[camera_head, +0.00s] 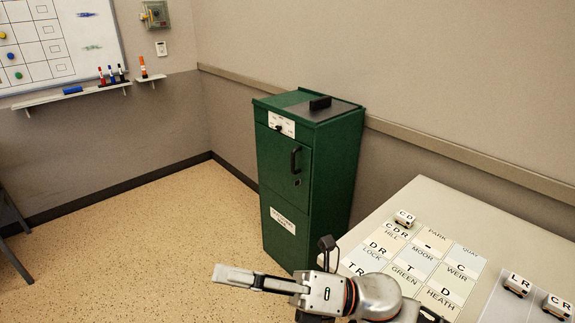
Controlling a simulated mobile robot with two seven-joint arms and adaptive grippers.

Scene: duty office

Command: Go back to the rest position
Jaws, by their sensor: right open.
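My right gripper (273,260) is in the lower middle of the head view, just left of the white table (437,192). Its fingers are spread wide apart, one reaching left and one pointing up. Nothing is between them. It is in front of the lower part of the green cabinet (308,170) in the picture. My right wrist and arm cover the near left corner of the table. My left gripper is not in the head view.
A grid of place-name cards (424,253) lies on the table. A small CD block (404,218) stands at its far edge; LR (517,285) and CR (557,307) blocks stand at right. A whiteboard (55,45) hangs beyond.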

